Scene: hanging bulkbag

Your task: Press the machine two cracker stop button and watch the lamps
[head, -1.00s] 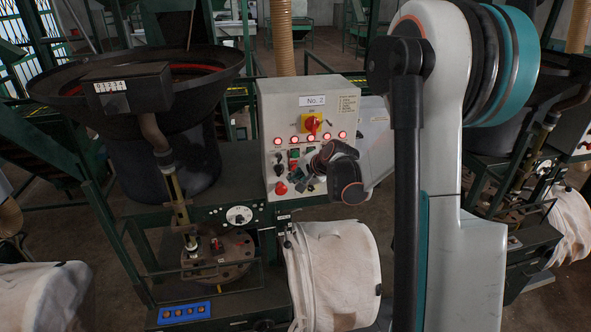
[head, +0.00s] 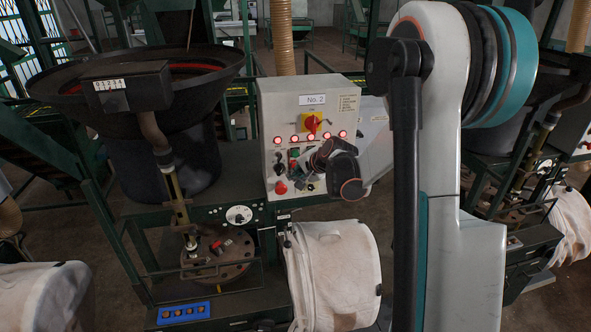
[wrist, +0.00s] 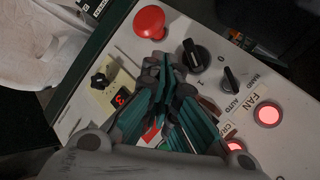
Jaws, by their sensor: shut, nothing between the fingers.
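The grey control panel labelled "No. 2" (head: 281,102) stands on the machine in the middle of the head view. A row of several red lamps (head: 310,138) on it is lit. A green button (head: 294,153) shows below the lamps. My gripper (head: 316,160) is at the panel face, below the lamps. In the wrist view my gripper (wrist: 168,68) is shut and empty, fingertips over the panel between a red mushroom button (wrist: 150,22) and a black knob (wrist: 195,55). A red part (wrist: 150,131) shows partly behind the fingers. I cannot tell which is the cracker stop button, or whether fingers touch the panel.
Above the lamps is a red rotary switch on a yellow plate (head: 311,123). A black hopper bowl (head: 215,65) stands left of the panel. A white bulk bag (head: 335,270) hangs below it. A similar machine stands at the right. A blue button box (head: 183,312) sits low in front.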

